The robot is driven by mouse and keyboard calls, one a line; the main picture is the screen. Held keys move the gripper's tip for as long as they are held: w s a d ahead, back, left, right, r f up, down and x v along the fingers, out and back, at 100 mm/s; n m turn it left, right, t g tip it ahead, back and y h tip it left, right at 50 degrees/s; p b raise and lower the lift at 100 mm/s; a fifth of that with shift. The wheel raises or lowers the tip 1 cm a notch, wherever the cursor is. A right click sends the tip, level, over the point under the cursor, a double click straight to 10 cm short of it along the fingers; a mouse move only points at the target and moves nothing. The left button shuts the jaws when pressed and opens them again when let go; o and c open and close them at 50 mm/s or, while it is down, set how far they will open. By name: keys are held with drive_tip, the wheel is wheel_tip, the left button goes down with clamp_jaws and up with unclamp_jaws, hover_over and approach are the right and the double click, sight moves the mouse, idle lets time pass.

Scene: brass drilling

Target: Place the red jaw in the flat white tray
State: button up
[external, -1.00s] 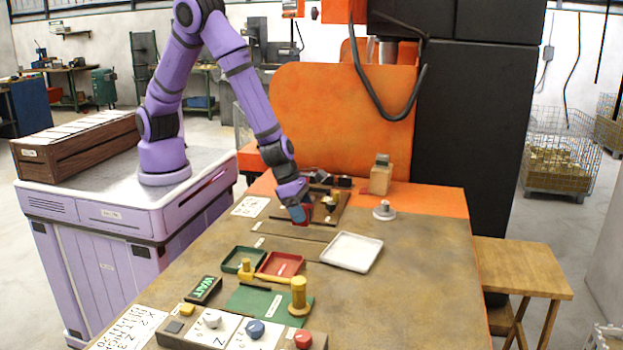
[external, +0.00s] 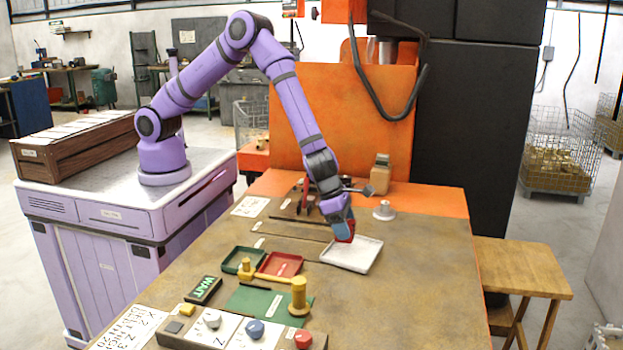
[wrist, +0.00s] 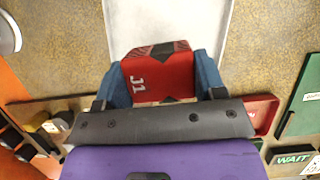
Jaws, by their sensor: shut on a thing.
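The red jaw (wrist: 158,76), marked J1, is held between the two blue fingers of my gripper (wrist: 159,78) in the wrist view. In the external view my gripper (external: 340,230) points down at the back left part of the flat white tray (external: 350,262), with the red jaw (external: 346,234) at its tip. The jaw appears to be over the tray's edge area; whether it touches the tray I cannot tell. In the wrist view the tray (wrist: 168,14) lies just beyond the jaw and looks empty where it shows.
A green tray (external: 243,260) and a red tray (external: 279,264) sit left of the white tray. A grey round part (external: 384,211) stands behind the tray. The table's right side is clear.

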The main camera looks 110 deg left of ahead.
drive_tip(key=shift+w+d+f, duration=0.1)
drive_tip(key=shift+w+d, duration=0.05)
drive_tip(key=shift+w, duration=0.55)
drive_tip(key=shift+w+d, duration=0.15)
drive_tip(key=shift+w, duration=0.5)
drive_tip(key=shift+f, duration=1.7)
drive_tip(key=shift+f, duration=0.1)
drive_tip(key=o, duration=1.1)
drive_tip(key=shift+s, duration=0.1)
